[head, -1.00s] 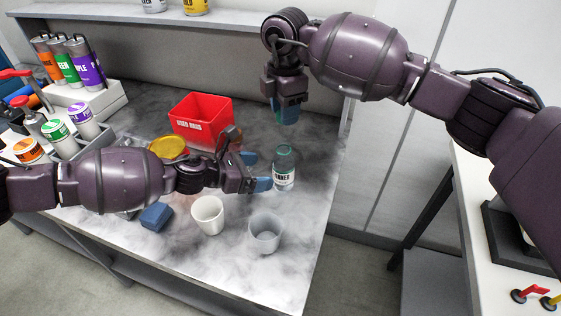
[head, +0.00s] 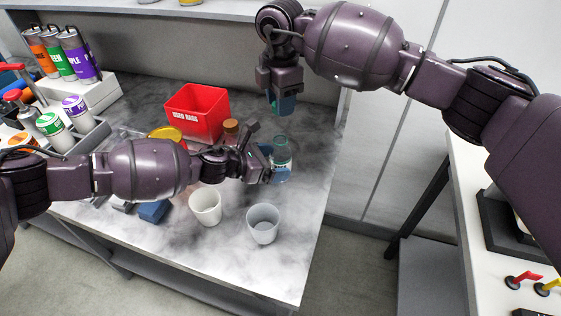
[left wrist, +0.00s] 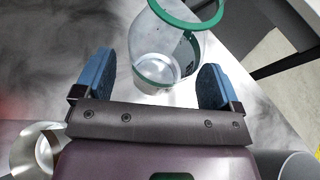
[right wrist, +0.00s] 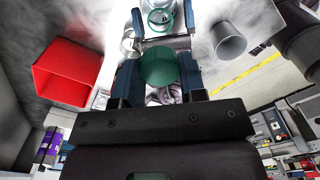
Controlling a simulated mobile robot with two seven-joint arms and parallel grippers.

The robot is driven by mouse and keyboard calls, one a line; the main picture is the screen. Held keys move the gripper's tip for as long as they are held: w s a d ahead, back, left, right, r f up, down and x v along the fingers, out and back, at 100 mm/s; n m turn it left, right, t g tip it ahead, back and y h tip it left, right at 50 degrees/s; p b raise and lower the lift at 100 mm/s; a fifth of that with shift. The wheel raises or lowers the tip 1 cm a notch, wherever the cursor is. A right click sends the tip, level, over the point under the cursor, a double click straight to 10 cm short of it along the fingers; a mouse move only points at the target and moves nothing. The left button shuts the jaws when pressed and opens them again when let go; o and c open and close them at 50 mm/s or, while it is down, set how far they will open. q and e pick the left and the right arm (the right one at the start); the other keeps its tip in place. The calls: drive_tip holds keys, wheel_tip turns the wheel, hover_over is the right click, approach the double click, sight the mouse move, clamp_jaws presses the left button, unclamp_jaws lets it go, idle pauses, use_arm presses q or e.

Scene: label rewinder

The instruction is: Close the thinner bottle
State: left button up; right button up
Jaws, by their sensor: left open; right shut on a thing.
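The thinner bottle (head: 281,160) is a clear bottle with a green rim, upright on the table and open at the top. In the left wrist view the bottle (left wrist: 165,55) stands just beyond and between the fingertips. My left gripper (head: 268,163) is open at the bottle's side; it also shows in the left wrist view (left wrist: 155,82). My right gripper (head: 283,105) is shut on a green cap (right wrist: 158,67), held above and behind the bottle. In the right wrist view the bottle's green-rimmed mouth (right wrist: 160,18) is beyond the cap.
A red used-rags bin (head: 197,112) stands behind my left arm. A white cup (head: 205,206) and a translucent cup (head: 263,223) stand in front. A brown-capped bottle (head: 231,130) and a yellow lid (head: 166,133) are partly hidden. The table right of the bottle is clear.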

use_arm(q)
drive_tip(key=shift+x, duration=1)
drive_tip(key=c, duration=1.4)
use_arm(e)
drive_tip(key=shift+f, duration=2.5)
drive_tip(key=shift+f, duration=0.9)
drive_tip(key=shift+f, duration=0.6)
